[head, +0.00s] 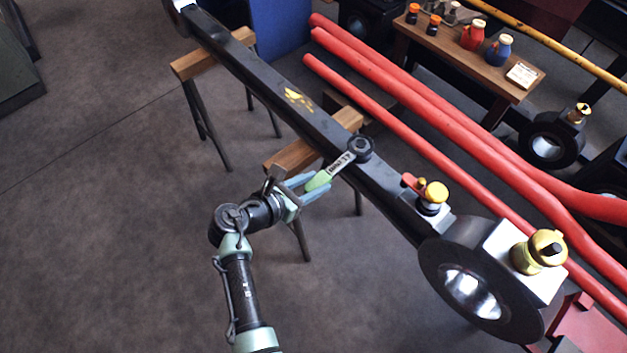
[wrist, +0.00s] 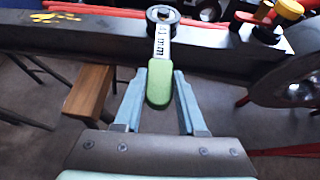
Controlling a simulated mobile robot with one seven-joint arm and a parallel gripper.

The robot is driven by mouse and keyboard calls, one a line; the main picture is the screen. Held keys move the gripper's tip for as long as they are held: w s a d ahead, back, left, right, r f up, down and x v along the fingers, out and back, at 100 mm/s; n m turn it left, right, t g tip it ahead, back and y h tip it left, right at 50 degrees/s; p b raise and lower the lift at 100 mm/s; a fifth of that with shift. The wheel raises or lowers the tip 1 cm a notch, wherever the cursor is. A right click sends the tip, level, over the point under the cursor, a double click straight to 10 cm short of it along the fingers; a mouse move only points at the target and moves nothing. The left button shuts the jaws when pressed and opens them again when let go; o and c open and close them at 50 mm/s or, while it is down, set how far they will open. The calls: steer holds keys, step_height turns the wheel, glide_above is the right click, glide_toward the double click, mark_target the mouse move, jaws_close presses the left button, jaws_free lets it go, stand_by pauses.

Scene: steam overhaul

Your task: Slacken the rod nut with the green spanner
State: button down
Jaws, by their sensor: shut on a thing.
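The green spanner (head: 341,164) has a green handle and a pale shank with dark lettering. My gripper (head: 319,183) is shut on its green handle, which also shows between the fingers in the wrist view (wrist: 159,88). In the wrist view a dark ring shows around the nut (wrist: 162,14); I cannot tell how fully the spanner's jaw is seated. The long black rod (head: 270,85) lies across wooden trestles.
Trestles (head: 290,157) stand close to my gripper below the rod. Red pipes (head: 400,95) run behind the rod. Yellow-capped oil cups (head: 432,195) stand at its big end (head: 435,270). A bench (head: 445,55) holds jars. The floor at left is clear.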

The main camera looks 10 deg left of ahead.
stand_by(0.5)
steer(key=p, duration=0.1)
steer(key=d+n+p, duration=0.1)
steer(key=p, duration=0.1)
steer(key=shift+s+d+r+t+y, duration=0.2)
steer(key=shift+s+r+t+y, duration=0.1)
steer(key=shift+t+y, duration=0.1)
steer(key=shift+s+d+f+y+p, duration=0.1)
steer(key=shift+d+f+y+p, duration=0.15)
steer(key=shift+y+p, duration=0.1)
steer(key=shift+s+d+n+t+y+p, duration=0.2)
steer(key=shift+d+n+y+p, duration=0.15)
steer(key=shift+d+n+p, duration=0.25)
steer(key=shift+s+d+n+t+y+p, duration=0.2)
steer(key=shift+d+n+y+p, duration=0.15)
steer(key=shift+p, duration=0.45)
